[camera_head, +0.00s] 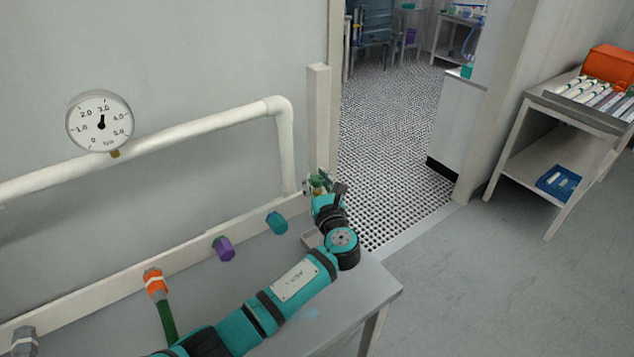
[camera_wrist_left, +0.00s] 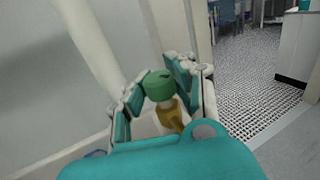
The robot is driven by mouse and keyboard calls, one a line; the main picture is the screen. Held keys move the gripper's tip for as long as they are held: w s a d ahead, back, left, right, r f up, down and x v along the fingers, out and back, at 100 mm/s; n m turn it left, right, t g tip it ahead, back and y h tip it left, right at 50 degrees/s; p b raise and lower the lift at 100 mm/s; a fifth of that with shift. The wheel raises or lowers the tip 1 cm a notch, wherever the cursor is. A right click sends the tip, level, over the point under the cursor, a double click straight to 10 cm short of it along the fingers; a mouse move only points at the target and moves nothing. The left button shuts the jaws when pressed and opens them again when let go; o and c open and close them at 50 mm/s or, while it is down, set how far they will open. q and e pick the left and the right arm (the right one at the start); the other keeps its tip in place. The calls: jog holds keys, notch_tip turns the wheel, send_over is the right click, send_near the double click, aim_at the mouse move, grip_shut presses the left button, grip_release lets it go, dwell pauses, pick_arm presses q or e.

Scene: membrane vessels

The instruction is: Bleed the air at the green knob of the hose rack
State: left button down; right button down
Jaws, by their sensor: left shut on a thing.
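The green knob (camera_wrist_left: 159,85) sits on a brass stem (camera_wrist_left: 170,113) in the left wrist view, with the fingers of my left gripper (camera_wrist_left: 158,88) on both sides of it. The gripper is shut on the knob. In the head view my left gripper (camera_head: 318,184) is at the far end of the hose rack (camera_head: 188,243), by the foot of the wall post, and the knob is mostly hidden there. The rack's rail carries a teal fitting (camera_head: 277,223), a purple one (camera_head: 224,248), an orange one (camera_head: 155,282) with a green hose, and a grey one (camera_head: 24,341). My right gripper is not in view.
A round pressure gauge (camera_head: 100,122) sits on a white pipe (camera_head: 200,128) above the rack; its needle points near 3.0. A grey bench (camera_head: 375,288) lies under my arm. A doorway is behind, and a shelf cart (camera_head: 540,105) stands at the right. The floor between is clear.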

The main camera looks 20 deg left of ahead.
pick_arm(q)
jog(key=n+g+y+b, duration=0.1)
jog(key=y, duration=0.1)
jog(key=n+g+y+b, duration=0.1)
jog(key=n, duration=0.1)
jog(key=shift+s+d+f+g+y, duration=0.1)
jog(key=shift+d+f+g+y, duration=0.05)
jog(key=shift+f+g+y, duration=0.25)
jog(key=shift+r+n+g+y+b, duration=0.15)
jog(key=shift+n+g+y+b, duration=0.75)
jog(key=shift+g, duration=0.2)
jog(key=c, duration=1.4)
grip_release()
jog(key=shift+r, duration=0.1)
jog(key=o, duration=0.4)
jog(key=shift+r, duration=0.1)
jog(key=shift+s, duration=0.1)
jog(key=v, duration=0.7)
jog(key=shift+d, duration=0.2)
